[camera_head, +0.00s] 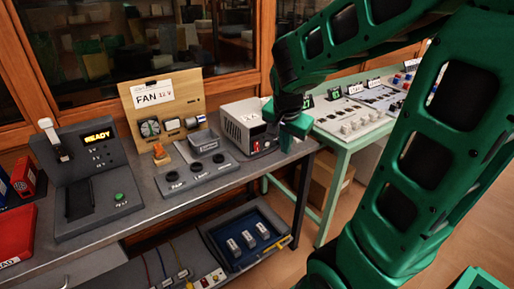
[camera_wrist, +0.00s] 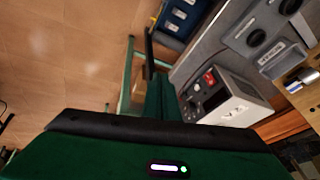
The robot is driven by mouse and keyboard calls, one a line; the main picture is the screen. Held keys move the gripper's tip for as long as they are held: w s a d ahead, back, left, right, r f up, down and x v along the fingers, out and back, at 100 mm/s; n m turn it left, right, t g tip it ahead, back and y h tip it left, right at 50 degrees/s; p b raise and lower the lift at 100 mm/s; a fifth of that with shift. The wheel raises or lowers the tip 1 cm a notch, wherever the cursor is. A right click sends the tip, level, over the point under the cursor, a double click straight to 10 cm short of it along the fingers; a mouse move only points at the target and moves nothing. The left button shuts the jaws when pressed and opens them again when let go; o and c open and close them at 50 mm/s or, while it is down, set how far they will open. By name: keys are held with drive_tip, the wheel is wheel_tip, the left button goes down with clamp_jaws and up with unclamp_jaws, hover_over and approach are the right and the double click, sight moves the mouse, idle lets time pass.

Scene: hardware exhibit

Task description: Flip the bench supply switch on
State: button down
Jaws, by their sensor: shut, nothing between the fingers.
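The bench supply is a pale grey box (camera_head: 240,122) at the right end of the dark bench in the head view. Its dark front panel carries a red switch (camera_head: 256,146). In the wrist view the bench supply (camera_wrist: 238,107) is right of centre, with the red switch (camera_wrist: 209,77) on its front panel. Whether the switch is on or off is too small to tell. My gripper (camera_head: 286,143) is shut and empty, just right of the supply's front. It appears apart from the switch. Its fingers show partly in the wrist view (camera_wrist: 150,52).
Left of the supply stand a grey panel with round dark sockets (camera_head: 208,162), a wooden FAN board (camera_head: 165,100) and a READY unit (camera_head: 95,178). A green-legged table (camera_head: 343,140) stands close behind on the right. A blue tray (camera_head: 246,238) sits on the lower shelf.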

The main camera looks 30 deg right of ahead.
drive_tip(key=w+a+m+t, duration=0.1)
drive_tip(key=w+m, duration=0.1)
drive_tip(key=w, duration=0.6)
drive_tip(key=shift+w+a+m+t+h, duration=0.3)
drive_tip(key=shift+w+a+m+h, duration=0.05)
drive_tip(key=shift+a+m+h, duration=0.05)
drive_tip(key=shift+f, duration=0.15)
